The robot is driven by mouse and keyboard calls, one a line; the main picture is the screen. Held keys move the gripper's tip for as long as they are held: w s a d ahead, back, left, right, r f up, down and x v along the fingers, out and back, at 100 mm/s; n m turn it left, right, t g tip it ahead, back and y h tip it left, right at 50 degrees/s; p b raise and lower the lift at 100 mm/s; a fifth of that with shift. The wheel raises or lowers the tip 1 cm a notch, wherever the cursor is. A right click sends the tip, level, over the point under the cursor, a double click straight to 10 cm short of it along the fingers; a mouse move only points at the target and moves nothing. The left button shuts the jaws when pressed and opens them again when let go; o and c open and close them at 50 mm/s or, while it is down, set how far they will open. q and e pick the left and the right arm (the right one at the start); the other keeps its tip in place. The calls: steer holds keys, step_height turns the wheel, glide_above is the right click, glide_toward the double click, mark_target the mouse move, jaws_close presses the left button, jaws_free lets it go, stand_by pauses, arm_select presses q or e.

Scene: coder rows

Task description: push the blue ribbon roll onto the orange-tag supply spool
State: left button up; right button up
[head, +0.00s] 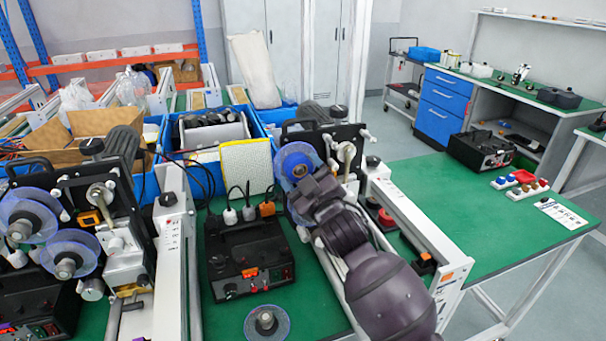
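My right arm comes in from the lower right, and its dark gripper (306,180) is at the upper blue disc of the middle machine. Its fingers are largely hidden by my own wrist, so I cannot tell whether they are open or shut. A solid blue ring, apparently the blue ribbon roll (290,164), shows at the fingertips against the pale blue disc of a spool (297,149). A small orange spot shows near its centre. I cannot tell whether the roll is around the spool or only in front of it. My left gripper is not in view.
A coder machine with two translucent blue discs (28,217) stands at the left. Another disc (281,325) with a grey hub is at the bottom centre. A black control box (248,258) sits between the machines. The green bench (440,205) is mostly clear at the right.

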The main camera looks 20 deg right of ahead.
steer(key=o, duration=0.3)
steer(key=shift+f, duration=0.1)
steer(key=s+d+f+m+g+h, duration=0.25)
steer(key=s+d+f+g, duration=0.2)
steer(key=s+f, duration=0.55)
steer(key=s+d+f+m+g+h, duration=0.1)
steer(key=s+d+f+m+g, duration=0.35)
steer(key=s, duration=1.05)
steer(key=s+d+f+m+g+h, duration=0.1)
steer(key=s+d+f+m+g, duration=0.1)
steer(key=s+f+g, duration=0.8)
steer(key=w+f+t, duration=0.4)
steer(key=f+t, duration=0.4)
steer(key=t, duration=0.2)
steer(key=shift+w+a+f+n+t+y+b, duration=0.2)
steer(key=shift+w+a+n+t+y+b, duration=0.1)
steer(key=shift+w+n+y+b, duration=0.1)
